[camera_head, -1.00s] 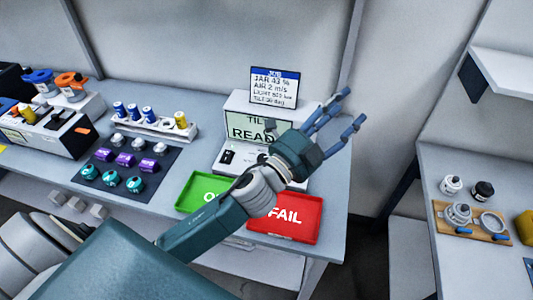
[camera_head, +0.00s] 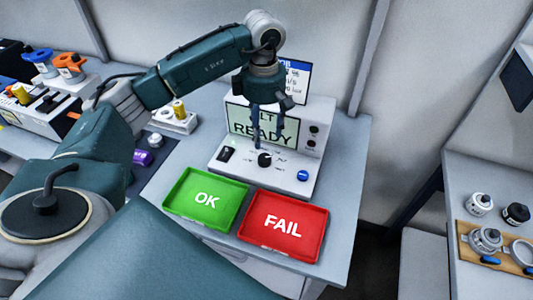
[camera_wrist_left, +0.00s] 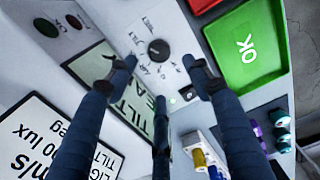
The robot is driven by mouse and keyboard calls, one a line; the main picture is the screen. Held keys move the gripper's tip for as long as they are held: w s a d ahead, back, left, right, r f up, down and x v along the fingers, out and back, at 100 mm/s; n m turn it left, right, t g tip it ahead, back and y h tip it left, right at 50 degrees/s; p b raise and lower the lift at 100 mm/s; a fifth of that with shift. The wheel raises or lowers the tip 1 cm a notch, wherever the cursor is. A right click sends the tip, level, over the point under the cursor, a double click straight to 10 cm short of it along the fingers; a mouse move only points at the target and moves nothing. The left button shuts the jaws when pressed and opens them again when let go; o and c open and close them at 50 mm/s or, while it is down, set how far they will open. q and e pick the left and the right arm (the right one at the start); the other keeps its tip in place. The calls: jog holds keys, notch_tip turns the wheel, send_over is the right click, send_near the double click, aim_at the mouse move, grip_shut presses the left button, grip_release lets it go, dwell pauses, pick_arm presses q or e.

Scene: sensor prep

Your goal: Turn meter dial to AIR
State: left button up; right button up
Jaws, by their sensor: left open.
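The meter (camera_head: 222,169) is a pale box with a sloped front panel. Its green screen (camera_head: 247,121) shows large text ending in "LT" above "READY", partly hidden by my fingers. The black round dial (camera_head: 264,158) sits on the panel below the screen; in the left wrist view it shows as a black knob (camera_wrist_left: 159,51) ringed by small labels. Its pointer direction is too small to read surely. My left gripper (camera_head: 268,140) points down, open and empty, its fingers above the dial and in front of the screen. In the wrist view the fingers are spread around the dial, apparently not touching. My right gripper is not seen.
A green OK tray (camera_head: 182,202) and a red FAIL tray (camera_head: 246,235) lie in front of the meter. A blue button (camera_head: 303,175) sits right of the dial and a black switch (camera_head: 226,154) left. A readout sign (camera_head: 299,80) stands behind, partly covered by my arm.

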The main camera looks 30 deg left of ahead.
aim_at(265, 157)
pick_arm(q)
notch_tip(265, 157, down, 9)
jog(key=p, duration=0.2)
jog(key=shift+d+r+p, duration=0.1)
jog(key=shift+r+p, duration=0.1)
jog(key=shift+p, duration=0.1)
jog(key=shift+f, duration=0.75)
jog(key=c, duration=1.1)
jog(key=shift+c, duration=0.2)
